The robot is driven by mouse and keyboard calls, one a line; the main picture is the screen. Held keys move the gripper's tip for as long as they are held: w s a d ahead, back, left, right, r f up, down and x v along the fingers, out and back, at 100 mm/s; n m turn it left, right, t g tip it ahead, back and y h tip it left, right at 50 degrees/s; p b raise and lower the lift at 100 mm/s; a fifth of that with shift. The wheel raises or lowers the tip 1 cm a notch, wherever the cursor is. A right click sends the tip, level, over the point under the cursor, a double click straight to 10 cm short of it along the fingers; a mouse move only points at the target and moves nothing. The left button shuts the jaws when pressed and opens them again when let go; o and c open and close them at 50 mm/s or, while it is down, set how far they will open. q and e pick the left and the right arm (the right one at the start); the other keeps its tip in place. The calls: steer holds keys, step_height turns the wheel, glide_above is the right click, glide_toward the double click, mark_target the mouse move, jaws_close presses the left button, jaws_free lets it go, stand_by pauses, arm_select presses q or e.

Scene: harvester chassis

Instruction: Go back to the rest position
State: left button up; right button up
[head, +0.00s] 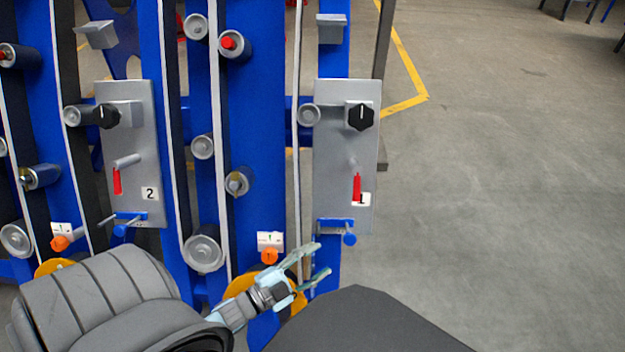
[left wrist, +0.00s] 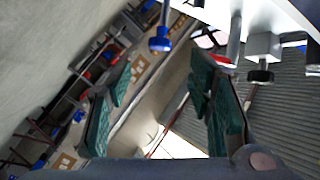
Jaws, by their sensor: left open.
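My left gripper (head: 312,268) is open and empty, low in the middle of the head view, in front of the blue chassis. My right gripper is not in view.
A second panel marked 2 (head: 130,150) stands to the left, with a black dial and a red-handled lever. Orange knobs (head: 269,256) and rollers (head: 203,252) sit along the blue frame. The grey floor (head: 500,180) on the right is clear.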

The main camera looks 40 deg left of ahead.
arm_select(q)
steer(key=shift+s+a, duration=0.15)
steer(key=shift+s, duration=0.3)
steer(key=s+d+n+g+y, duration=0.3)
steer(key=s+n+g+y, duration=0.2)
steer(key=s+n+g, duration=0.75)
step_height(320, 180, down, 13)
steer(key=s+m+g, duration=0.1)
steer(key=m+g, duration=0.1)
steer(key=s+a+r+g+p, duration=0.1)
steer(key=s+r+p, duration=0.4)
steer(key=p, duration=1)
steer(key=s+a+r+p, duration=0.2)
steer(key=s+r+p, duration=0.4)
steer(key=s+p, duration=0.5)
steer(key=p, duration=0.4)
steer(key=shift+r+n+g+p, duration=0.2)
steer(key=shift+n+g+p, duration=0.15)
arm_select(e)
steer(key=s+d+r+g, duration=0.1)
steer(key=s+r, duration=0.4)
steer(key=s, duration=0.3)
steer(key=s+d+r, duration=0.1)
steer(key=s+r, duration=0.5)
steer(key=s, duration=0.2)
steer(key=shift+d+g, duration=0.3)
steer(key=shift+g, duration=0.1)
